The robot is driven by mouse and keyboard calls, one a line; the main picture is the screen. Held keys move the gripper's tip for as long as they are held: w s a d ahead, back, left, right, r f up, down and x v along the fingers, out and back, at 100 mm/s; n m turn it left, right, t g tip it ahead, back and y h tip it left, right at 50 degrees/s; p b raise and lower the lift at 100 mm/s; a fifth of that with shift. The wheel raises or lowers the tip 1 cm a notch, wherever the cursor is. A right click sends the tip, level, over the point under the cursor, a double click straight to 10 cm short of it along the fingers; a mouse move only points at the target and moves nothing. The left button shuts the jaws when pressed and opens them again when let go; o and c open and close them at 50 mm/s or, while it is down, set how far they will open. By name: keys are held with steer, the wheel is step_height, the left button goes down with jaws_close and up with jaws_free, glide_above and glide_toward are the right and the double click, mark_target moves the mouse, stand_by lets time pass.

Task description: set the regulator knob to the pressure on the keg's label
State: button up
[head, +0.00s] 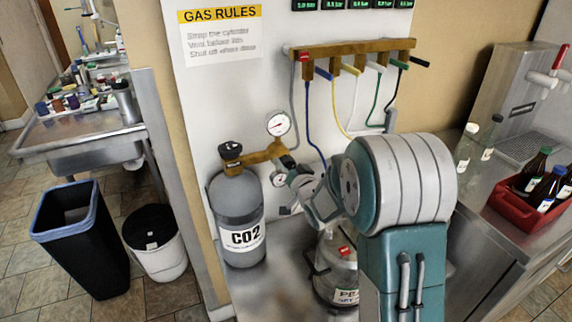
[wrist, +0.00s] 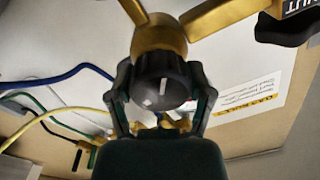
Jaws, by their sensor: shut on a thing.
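The brass regulator (head: 262,155) sits on the grey CO2 cylinder (head: 237,212), with a round gauge (head: 278,125) above it and another (head: 278,179) below. The gauge readings are too small to tell. In the wrist view, the black regulator knob (wrist: 158,72) has a white line near its upper middle. My gripper (wrist: 163,92) has a finger on either side of the knob and is shut on it. The keg (head: 335,262) stands behind my arm. Its label (head: 346,297) is partly hidden and its number is not readable.
A brass manifold (head: 340,47) with coloured levers and hoses hangs on the wall panel. A red crate of bottles (head: 528,197) stands on the right counter. A black bin (head: 80,240) and a white bucket (head: 160,255) stand at left.

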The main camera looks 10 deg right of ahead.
steer(key=m, duration=0.6)
stand_by(0.5)
steer(key=o, duration=1.1)
steer(key=shift+w+d, duration=0.1)
steer(key=shift+w, duration=0.05)
steer(key=shift+o, duration=0.2)
steer(key=v, duration=1.2)
steer(key=shift+f, duration=0.15)
